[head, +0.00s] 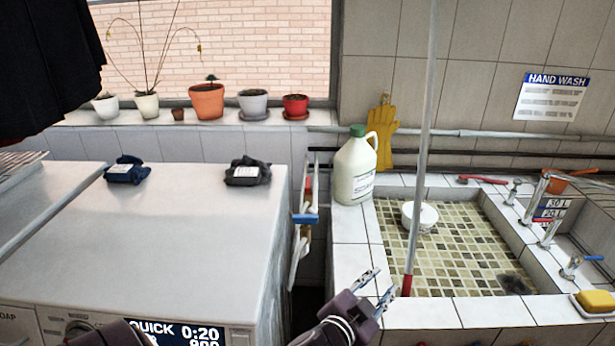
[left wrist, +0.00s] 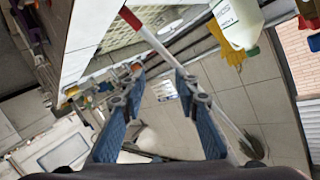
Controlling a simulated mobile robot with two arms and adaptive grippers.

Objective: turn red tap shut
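A tap (head: 512,191) stands on the far rim of the tiled sink, with a red lever (head: 483,180) pointing left from it. Another tap (head: 573,267) on the near right has a blue lever (head: 592,258). My left gripper (head: 378,287) is open and empty over the sink's near left corner, well short of the red lever. Its two fingers also stand apart in the left wrist view (left wrist: 160,84), with nothing between them. I cannot clearly pick out the red lever in the left wrist view. My right gripper is not in view.
A long pole (head: 421,150) with a red end stands just right of my left gripper. A white bowl (head: 421,217) is in the tiled sink (head: 470,311). A green-capped jug (head: 352,172) stands on its left rim, and a yellow sponge (head: 595,302) at the right.

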